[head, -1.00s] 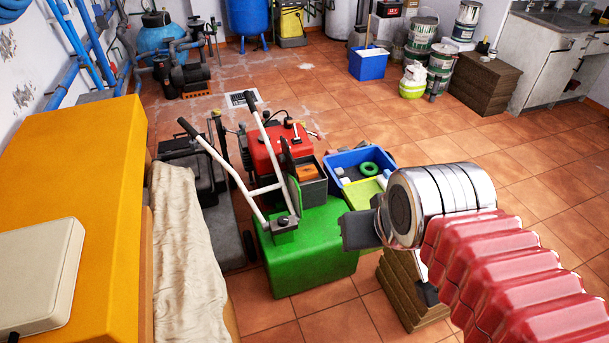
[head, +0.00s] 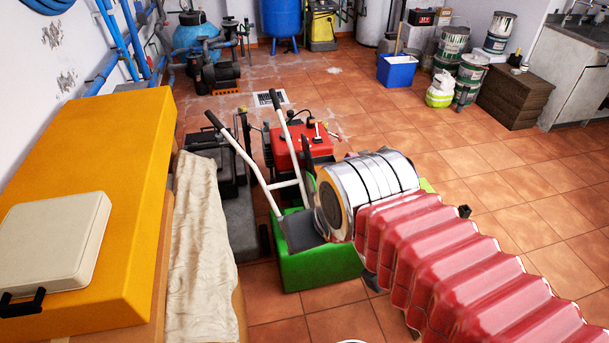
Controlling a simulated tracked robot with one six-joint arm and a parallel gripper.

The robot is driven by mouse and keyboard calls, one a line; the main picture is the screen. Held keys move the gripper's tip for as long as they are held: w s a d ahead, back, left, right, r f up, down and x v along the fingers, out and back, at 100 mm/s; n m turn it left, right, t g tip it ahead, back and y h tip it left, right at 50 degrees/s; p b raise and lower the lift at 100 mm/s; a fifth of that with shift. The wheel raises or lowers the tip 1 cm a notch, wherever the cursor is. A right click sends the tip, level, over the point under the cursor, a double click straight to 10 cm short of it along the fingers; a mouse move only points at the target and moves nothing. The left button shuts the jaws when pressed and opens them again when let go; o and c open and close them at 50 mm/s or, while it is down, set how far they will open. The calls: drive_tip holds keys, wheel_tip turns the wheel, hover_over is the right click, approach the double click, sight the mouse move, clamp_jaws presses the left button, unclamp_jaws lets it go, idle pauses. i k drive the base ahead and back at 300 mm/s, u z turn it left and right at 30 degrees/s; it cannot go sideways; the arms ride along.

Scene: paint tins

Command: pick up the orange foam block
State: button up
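The orange foam block is not visible now. In the earlier view an orange piece lies in a dark open box behind the green bin, and my arm now covers that area.
White handlebars (head: 238,152) rise close to my gripper, near a red machine (head: 302,146). A yellow-orange bench (head: 110,150) with a cream case (head: 55,240) and a draped cloth (head: 200,250) stands at left. Tiled floor is open at right.

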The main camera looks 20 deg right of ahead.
sight(324, 172)
drive_tip(key=u, duration=1.8)
drive_tip(key=k, duration=0.9)
drive_tip(key=z, duration=2.05)
